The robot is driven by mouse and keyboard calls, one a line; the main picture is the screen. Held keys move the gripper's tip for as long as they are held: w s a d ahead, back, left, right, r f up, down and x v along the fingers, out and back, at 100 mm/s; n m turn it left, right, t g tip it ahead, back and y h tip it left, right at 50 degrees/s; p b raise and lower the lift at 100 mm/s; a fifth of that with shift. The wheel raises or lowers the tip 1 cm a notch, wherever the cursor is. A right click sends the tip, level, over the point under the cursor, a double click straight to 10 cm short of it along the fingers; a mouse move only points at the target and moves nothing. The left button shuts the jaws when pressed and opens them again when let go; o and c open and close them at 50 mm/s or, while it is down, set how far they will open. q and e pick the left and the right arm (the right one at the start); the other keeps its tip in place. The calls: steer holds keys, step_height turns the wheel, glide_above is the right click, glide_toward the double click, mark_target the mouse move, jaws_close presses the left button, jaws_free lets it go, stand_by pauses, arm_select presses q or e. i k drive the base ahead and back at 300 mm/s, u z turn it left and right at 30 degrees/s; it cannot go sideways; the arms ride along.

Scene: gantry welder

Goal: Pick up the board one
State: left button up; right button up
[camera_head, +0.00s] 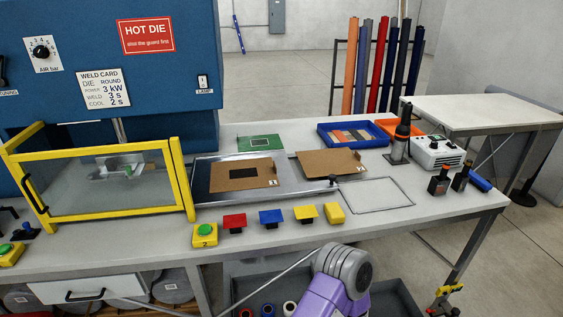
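A brown board (220,184) with a dark rectangle in its middle lies flat on the metal plate (207,163) on the bench. A second, plain brown board (330,159) lies to its right, slightly turned, at the right part of the plate. Each board has a small white tag at its lower right corner; the marks are too small to read surely, so I cannot tell which is board one. A purple and grey arm link (343,270) of mine shows at the bottom, below the bench front. Neither gripper can be made out.
A yellow guard frame (184,180) stands left of the boards. A green card (260,143) and a blue tray (325,138) lie behind. Colored blocks and a green button (205,230) line the front edge. An outlined area (375,195) at right is empty.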

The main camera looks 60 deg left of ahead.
mark_target(228, 176)
steer(key=i, duration=1.05)
steer(key=u, duration=2.4)
